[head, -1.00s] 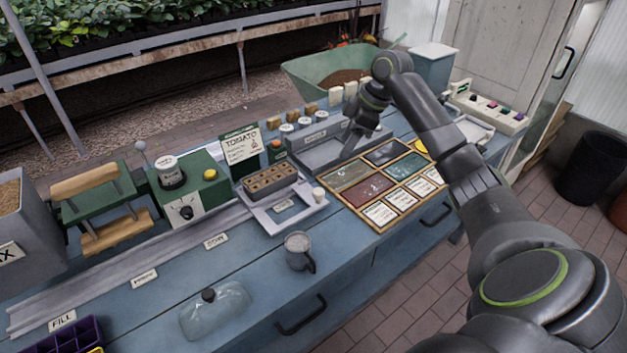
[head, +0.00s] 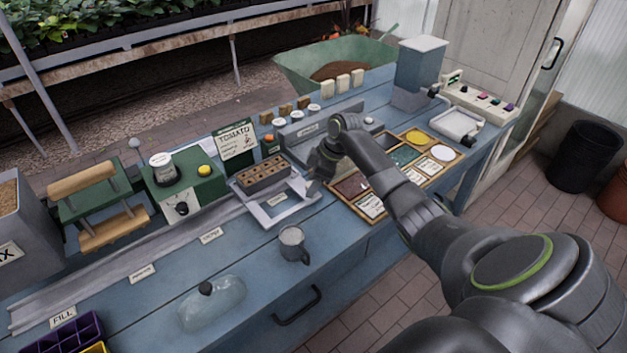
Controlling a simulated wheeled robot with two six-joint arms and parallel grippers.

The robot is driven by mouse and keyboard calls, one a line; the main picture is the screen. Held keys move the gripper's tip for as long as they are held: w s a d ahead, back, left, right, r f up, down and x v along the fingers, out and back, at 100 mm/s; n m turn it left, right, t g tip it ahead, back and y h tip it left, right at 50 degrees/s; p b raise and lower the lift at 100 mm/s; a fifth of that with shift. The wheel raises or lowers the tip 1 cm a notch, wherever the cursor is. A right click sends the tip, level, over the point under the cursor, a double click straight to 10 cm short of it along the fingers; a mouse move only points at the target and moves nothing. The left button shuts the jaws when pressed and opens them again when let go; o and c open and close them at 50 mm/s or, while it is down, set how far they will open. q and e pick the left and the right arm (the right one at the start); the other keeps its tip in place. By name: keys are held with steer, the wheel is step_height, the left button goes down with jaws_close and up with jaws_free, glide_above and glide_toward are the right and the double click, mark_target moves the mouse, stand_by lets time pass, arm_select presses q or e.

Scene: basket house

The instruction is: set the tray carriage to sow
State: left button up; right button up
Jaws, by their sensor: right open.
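The tray carriage (head: 292,211) is a pale grey plate at the right end of the rail, carrying a brown seed tray (head: 264,174) with rows of holes. It stands to the right of the label that appears to read SOW (head: 210,235). The rail (head: 110,275) runs down-left past a second small label (head: 142,272) to the FILL label (head: 63,317). My right gripper (head: 318,176) is open, pointing down just beside the carriage's right end; its fingers are dark and partly hidden, and I cannot tell whether it touches. My left gripper is out of view.
A grey mug (head: 292,244) and a glass cover with a black knob (head: 212,303) stand in front of the rail. Behind it are a green box with a yellow button (head: 187,186) and a TOMATO card (head: 237,139). A framed board of coloured panels (head: 405,156) lies under my right arm.

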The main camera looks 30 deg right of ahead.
jaws_close()
stand_by(0.4)
steer(key=shift+a, duration=0.15)
steer(key=shift+a+p, duration=0.35)
steer(key=a+p, duration=0.2)
steer(key=a, duration=0.4)
steer(key=s+a+p, duration=0.1)
steer(key=a+p, duration=0.2)
steer(key=a, duration=0.3)
steer(key=a+p, duration=0.3)
steer(key=a, duration=0.3)
steer(key=shift+s+a+r, duration=0.1)
steer(key=shift+s+a, duration=0.15)
steer(key=shift+a, duration=0.8)
